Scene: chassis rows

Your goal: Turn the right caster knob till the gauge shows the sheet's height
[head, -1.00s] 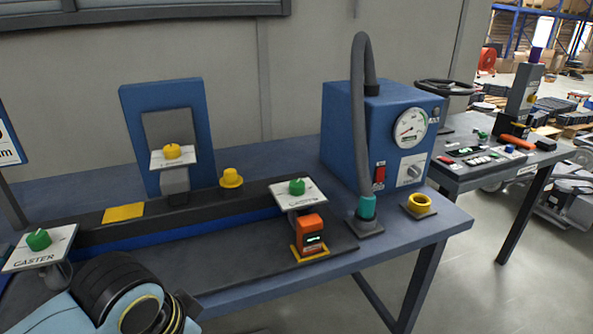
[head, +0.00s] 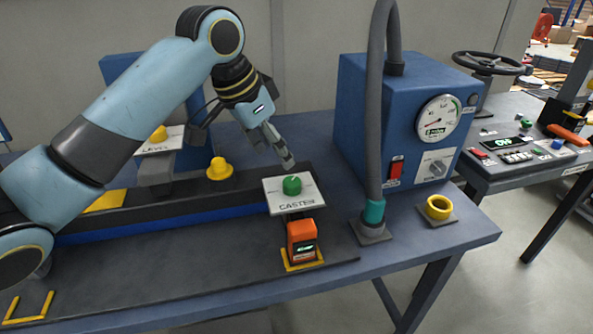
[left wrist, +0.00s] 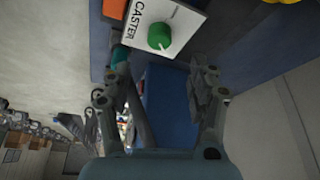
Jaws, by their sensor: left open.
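The right caster knob (head: 292,185) is green and sits on a white plate (head: 294,203) marked CASTER at the right end of the dark rail. It also shows at the top of the left wrist view (left wrist: 159,36). My left gripper (head: 283,158) is open and empty, above and behind the knob, apart from it. An orange gauge (head: 303,240) with a small lit display stands in front of the plate; its reading is too small to tell. The sheet's height is not readable here. My right gripper is not in view.
A yellow knob (head: 159,134) on a LEVEL plate and a yellow cap (head: 219,169) are to the left. A blue box (head: 405,120) with a round dial and a grey hose (head: 376,110) stands close on the right.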

